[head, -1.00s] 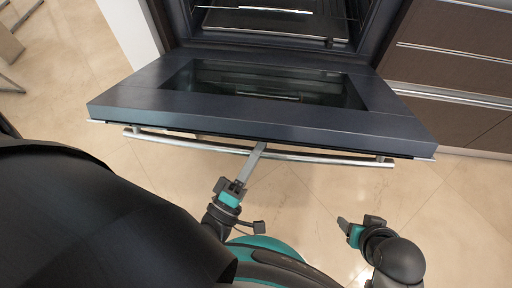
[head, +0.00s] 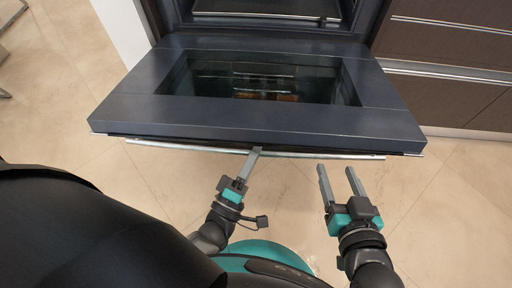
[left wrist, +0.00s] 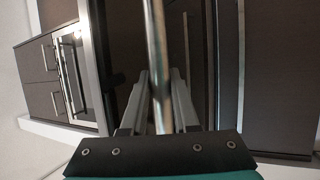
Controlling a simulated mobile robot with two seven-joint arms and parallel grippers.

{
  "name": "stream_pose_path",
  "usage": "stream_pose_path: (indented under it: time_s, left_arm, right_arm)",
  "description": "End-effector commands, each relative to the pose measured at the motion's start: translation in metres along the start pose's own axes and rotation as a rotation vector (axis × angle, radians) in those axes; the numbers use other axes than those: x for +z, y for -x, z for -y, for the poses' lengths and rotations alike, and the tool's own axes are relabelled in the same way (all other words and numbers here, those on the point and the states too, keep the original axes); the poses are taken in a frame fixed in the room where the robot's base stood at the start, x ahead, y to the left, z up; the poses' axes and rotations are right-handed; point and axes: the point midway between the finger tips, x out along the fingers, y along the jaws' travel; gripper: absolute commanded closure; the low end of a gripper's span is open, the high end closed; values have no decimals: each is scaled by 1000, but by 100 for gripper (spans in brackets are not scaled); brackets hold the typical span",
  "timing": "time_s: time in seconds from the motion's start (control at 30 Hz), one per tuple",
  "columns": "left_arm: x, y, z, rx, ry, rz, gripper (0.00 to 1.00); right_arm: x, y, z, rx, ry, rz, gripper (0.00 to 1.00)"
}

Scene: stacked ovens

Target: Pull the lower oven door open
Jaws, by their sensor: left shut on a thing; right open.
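The lower oven door (head: 150,108) is folded far down, with its inner face and glass window turned up in the head view. Its metal bar handle (head: 310,155) runs along the door's near edge, mostly below the door. My left gripper (head: 254,154) is at the middle of this handle. In the left wrist view the bar (left wrist: 158,60) passes between the two fingers of my left gripper (left wrist: 160,85), which are shut on it. My right gripper (head: 338,172) is open and empty, just in front of the door's right part, fingers pointing toward the door.
The open oven cavity (head: 270,8) with a rack is behind the door. Brown drawers (head: 445,95) with metal handles stand on the right. A white panel (head: 122,30) is on the left. Tiled floor (head: 60,110) is clear on the left and around my right gripper.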

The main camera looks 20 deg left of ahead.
Motion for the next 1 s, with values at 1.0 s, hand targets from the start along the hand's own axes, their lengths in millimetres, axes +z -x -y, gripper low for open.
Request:
stream_pose_path:
  time_s: [1.0]
  left_arm:
    - [4, 9, 24, -4, 1, 1, 100]
  right_arm:
    - [-15, 10, 24, -59, -64, -302, 38]
